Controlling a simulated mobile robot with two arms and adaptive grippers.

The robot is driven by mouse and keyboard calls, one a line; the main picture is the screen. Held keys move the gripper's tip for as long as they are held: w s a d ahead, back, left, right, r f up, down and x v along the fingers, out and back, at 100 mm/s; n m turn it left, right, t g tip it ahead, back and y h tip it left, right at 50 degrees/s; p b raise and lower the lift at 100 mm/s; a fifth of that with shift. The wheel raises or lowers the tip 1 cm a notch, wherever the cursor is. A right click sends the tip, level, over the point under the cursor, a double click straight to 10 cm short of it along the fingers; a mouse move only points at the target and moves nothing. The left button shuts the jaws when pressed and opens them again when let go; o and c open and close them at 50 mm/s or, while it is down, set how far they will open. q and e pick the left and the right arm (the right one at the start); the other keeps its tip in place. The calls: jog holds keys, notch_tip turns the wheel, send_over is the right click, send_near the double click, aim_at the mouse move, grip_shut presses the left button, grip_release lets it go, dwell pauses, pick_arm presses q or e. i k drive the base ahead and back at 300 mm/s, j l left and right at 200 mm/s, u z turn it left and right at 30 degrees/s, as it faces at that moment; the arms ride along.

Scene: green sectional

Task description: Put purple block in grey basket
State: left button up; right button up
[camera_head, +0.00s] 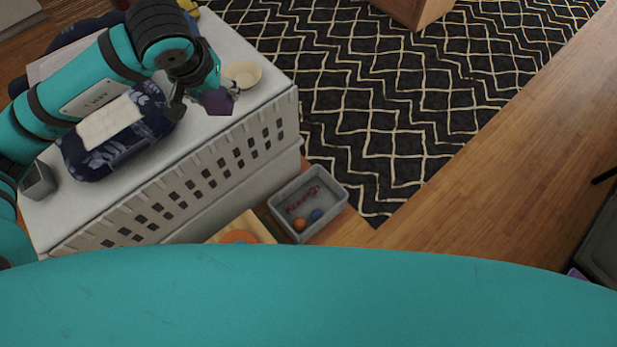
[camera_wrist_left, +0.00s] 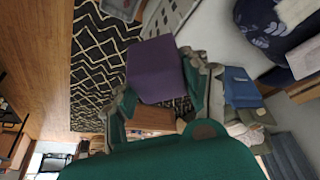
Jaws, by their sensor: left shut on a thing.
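The purple block (camera_head: 217,101) is held between the fingers of my left gripper (camera_head: 206,96), above the right end of the white slatted bench. The block (camera_wrist_left: 156,69) also shows large in the left wrist view, between the fingertips of the left gripper (camera_wrist_left: 160,95). The grey basket (camera_head: 307,204) stands on the wooden floor just right of the bench, below and apart from the gripper. It holds an orange ball, a blue ball and a reddish item. My right gripper is not seen.
The white bench (camera_head: 262,115) carries a cream bowl (camera_head: 243,74) close by the gripper, a dark blue patterned bag (camera_head: 118,134) and a small grey cup (camera_head: 37,180). A wooden box (camera_head: 242,230) is left of the basket. The patterned rug (camera_head: 400,90) is open floor.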

aim_at(326, 201)
jog(key=i+l+z, duration=0.25)
jog(key=z, duration=0.15)
jog(key=i+l+z, duration=0.6)
jog(key=z, duration=0.15)
jog(key=i+l+u, duration=0.15)
jog(key=i, duration=0.15)
jog(key=i+u, duration=0.1)
jog(key=i, duration=0.25)
jog(key=i+u, duration=0.15)
jog(key=u, duration=0.3)
jog(key=i+l+u, duration=0.1)
jog(key=u, duration=0.3)
jog(key=i+l+u, duration=0.1)
jog(key=u, duration=0.35)
jog(key=i+l+u, duration=0.1)
jog(key=u, duration=0.3)
